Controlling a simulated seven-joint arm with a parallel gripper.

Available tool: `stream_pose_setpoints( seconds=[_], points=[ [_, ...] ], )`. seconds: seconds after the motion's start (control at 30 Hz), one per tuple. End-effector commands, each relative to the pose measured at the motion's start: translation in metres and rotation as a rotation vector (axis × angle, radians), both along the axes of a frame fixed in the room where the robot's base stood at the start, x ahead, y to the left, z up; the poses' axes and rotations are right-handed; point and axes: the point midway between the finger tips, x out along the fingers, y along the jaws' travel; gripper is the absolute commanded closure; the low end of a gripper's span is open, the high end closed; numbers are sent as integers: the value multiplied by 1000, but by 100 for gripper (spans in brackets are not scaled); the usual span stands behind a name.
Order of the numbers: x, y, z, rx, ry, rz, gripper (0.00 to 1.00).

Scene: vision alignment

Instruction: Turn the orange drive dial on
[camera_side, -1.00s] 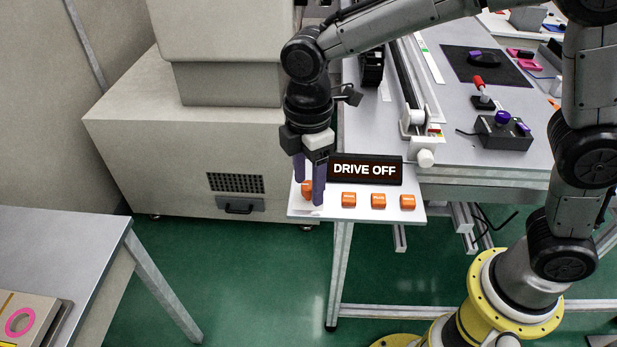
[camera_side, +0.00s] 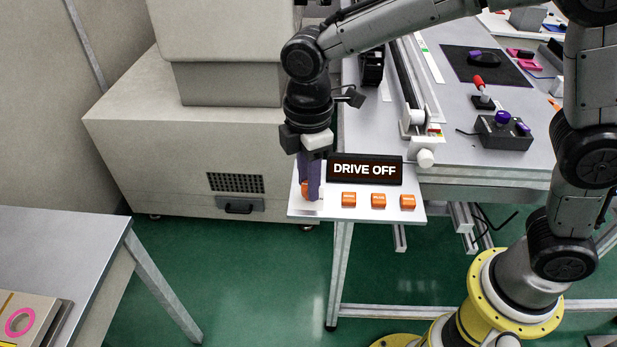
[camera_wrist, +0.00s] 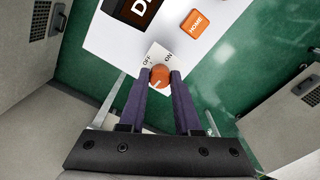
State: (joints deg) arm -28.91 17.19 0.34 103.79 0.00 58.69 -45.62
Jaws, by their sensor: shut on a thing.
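The orange drive dial (camera_wrist: 159,76) is at the left end of the white panel (camera_wrist: 110,38). A plate (camera_wrist: 156,53) beside it carries OFF at the left and ON at the right in the wrist view. My gripper (camera_wrist: 159,80) has its two purple fingers closed on the dial, one on each side. In the side view my gripper (camera_side: 309,190) points down at the panel, and the fingers hide most of the dial (camera_side: 304,189). The display (camera_side: 365,170) reads DRIVE OFF. The dial's pale mark is small, and its exact angle is hard to tell.
Several orange buttons (camera_side: 378,201) stand in a row right of the dial; one is marked HOME (camera_wrist: 196,24). The display rises just right of my fingers. A beige cabinet (camera_side: 205,160) stands to the left. A control box (camera_side: 503,131) sits on the bench behind.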

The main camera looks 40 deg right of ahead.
Motion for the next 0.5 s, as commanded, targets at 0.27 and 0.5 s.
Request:
stream_pose_setpoints(
  seconds=[0.27,0.5],
  points=[
    [0,0,1,1,-1,-206,100],
    [0,0,1,2,-2,-434,100]
  ],
)
